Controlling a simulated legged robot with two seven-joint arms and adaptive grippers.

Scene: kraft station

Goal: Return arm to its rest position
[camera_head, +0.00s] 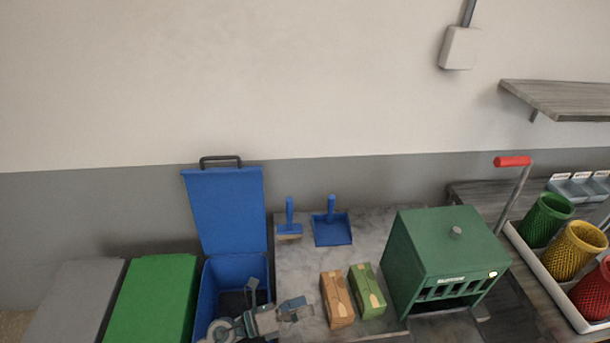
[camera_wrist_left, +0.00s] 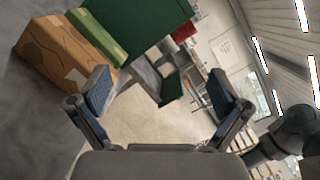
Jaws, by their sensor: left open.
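My left gripper (camera_head: 294,309) is low in the head view, in front of the open blue bin and left of the brown box. In the left wrist view its two fingers (camera_wrist_left: 160,88) stand wide apart with nothing between them. The wrist view looks past the brown box (camera_wrist_left: 62,52), the green box (camera_wrist_left: 98,38) and the dark green cabinet (camera_wrist_left: 140,20) toward the room. The brown box is close to the left finger in that picture; whether they touch is unclear. My right gripper is not in view.
The blue bin (camera_head: 224,212) stands with its lid raised. A brown box (camera_head: 337,298) and green box (camera_head: 367,290) stand left of the green cabinet (camera_head: 445,250). A blue brush (camera_head: 289,222) and dustpan (camera_head: 332,226) lie behind. Coloured baskets (camera_head: 574,250) stand at right.

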